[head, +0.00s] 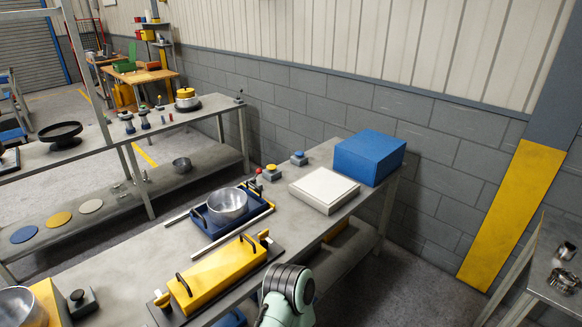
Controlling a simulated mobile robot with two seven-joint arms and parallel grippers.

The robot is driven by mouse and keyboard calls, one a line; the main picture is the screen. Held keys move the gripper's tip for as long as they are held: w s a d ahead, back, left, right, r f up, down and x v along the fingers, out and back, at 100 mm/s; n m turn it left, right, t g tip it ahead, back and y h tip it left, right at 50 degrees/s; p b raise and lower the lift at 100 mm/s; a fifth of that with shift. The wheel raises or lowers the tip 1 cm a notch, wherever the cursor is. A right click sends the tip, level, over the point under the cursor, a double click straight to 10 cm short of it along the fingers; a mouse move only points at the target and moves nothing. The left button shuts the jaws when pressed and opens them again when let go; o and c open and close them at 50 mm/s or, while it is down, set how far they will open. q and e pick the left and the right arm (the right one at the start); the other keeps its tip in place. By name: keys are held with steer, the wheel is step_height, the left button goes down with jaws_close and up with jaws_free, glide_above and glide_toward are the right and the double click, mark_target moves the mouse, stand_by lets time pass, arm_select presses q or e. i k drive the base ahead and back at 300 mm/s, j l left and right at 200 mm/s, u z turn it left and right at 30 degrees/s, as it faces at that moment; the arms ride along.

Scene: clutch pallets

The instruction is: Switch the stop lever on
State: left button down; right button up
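I cannot make out for sure which thing is the stop lever. A small box with a red top (257,176) stands at the back of the near table, beside a box with a yellow top (272,173) and one with a blue top (298,159). A small dark device with a black knob (80,298) sits at the near left of the table. A pale green and black part of my arm (287,295) rises at the bottom middle, in front of the table. Neither gripper shows, so what they hold is hidden.
The near table (330,222) carries a yellow block with black handles (212,275), a blue tray (203,218) with a metal bowl (227,207), a white box (323,190) and a blue box (369,157). Another table stands behind. A metal table (556,295) is at right.

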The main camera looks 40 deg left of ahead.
mark_target(259, 171)
steer(key=i+l+u, duration=0.1)
steer(key=i+u, duration=0.3)
steer(key=i, duration=0.25)
steer(key=i+l+u, duration=0.3)
steer(key=i+u, duration=0.15)
steer(key=i, duration=0.15)
steer(key=i+l+u, duration=0.4)
steer(key=i+l, duration=0.1)
steer(key=i, duration=0.05)
